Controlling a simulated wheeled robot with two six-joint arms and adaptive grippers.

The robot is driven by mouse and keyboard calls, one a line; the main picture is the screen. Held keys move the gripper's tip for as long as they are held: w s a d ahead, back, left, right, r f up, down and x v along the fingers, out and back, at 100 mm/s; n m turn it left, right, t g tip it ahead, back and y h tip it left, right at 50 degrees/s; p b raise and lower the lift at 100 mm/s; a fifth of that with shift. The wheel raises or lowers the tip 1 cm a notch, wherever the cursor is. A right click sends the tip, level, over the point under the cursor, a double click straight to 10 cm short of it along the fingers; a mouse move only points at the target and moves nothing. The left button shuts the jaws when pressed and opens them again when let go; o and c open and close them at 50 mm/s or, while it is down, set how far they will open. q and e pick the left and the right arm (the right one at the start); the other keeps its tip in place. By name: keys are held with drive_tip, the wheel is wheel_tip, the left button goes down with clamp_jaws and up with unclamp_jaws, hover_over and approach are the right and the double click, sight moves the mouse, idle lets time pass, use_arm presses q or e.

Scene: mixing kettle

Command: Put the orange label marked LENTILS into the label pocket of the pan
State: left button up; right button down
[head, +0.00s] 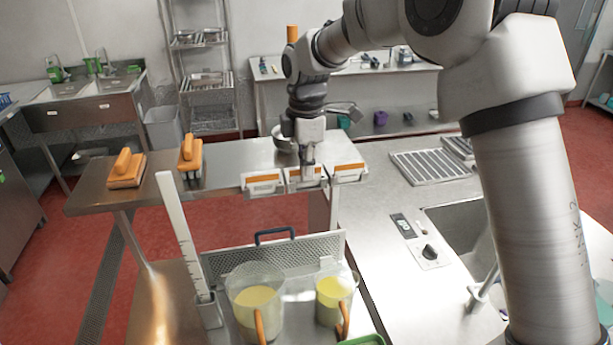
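Three white cards or boxes with orange tops stand in a row at the edge of the steel counter: a left one (263,183), a middle one (296,183) and a right one (348,172). Their print is too small to read, so I cannot tell which says LENTILS. My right gripper (308,175) points down at the middle one, its fingertips at or in front of it. I cannot tell whether the fingers are closed on it. A round steel vessel (281,140), possibly the pan, is partly hidden behind my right gripper; no label pocket is discernible. My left gripper is out of view.
Two clear jugs with yellow contents (257,300) (333,298) stand in front, beside a tall white measuring stick (180,230). A sink and control knob (429,252) lie right.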

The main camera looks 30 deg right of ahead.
drive_tip(key=shift+r, duration=2.65)
drive_tip(key=shift+f, duration=0.1)
